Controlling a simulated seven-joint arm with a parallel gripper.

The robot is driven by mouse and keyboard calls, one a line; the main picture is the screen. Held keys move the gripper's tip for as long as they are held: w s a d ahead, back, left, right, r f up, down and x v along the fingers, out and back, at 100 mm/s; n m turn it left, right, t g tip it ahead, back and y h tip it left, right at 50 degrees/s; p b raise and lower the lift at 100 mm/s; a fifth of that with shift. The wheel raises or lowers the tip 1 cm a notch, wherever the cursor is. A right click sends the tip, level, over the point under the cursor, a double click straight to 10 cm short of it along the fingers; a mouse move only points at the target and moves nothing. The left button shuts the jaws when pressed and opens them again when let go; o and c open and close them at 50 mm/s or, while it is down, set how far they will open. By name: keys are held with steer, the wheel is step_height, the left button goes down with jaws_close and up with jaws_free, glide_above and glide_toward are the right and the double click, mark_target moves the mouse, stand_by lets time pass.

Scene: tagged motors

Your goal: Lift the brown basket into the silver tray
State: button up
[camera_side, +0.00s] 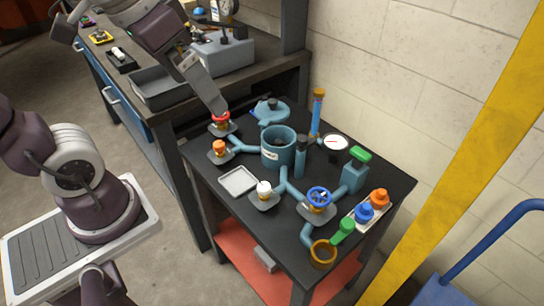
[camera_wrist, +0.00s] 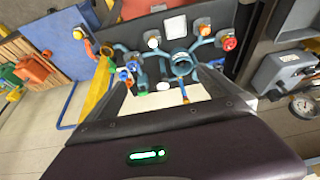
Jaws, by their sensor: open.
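The brown basket (camera_side: 323,253) is a small round open container at the near front corner of the black table. In the wrist view it shows small (camera_wrist: 107,50) at the left. The silver tray (camera_side: 238,181) is a shallow, pale, empty rectangle on the table's left side, and shows at the top of the wrist view (camera_wrist: 176,26). My gripper (camera_side: 214,104) is above the table's far left part, close to a red knob, well away from the basket. One finger hides much of the other in the side view. In the wrist view the fingers are spread with nothing between them.
Blue pipework with a round pot (camera_side: 278,147) fills the table's middle. A white knob (camera_side: 264,189) and a blue valve wheel (camera_side: 318,197) stand between tray and basket. A green knob (camera_side: 344,228) is close beside the basket. A workbench with a grey bin (camera_side: 160,90) stands behind.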

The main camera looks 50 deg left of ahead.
steer(key=shift+t, duration=0.5)
steer(key=s, duration=0.1)
steer(key=s+f, duration=0.1)
steer(key=s, duration=0.1)
steer(key=s+f, duration=0.1)
steer(key=shift+s+d+f, duration=0.1)
steer(key=shift+s+d, duration=0.2)
steer(key=shift+s, duration=0.1)
steer(key=shift+c, duration=0.4)
steer(key=shift+s+f, duration=0.25)
steer(key=shift+s, duration=0.05)
steer(key=c, duration=1.1)
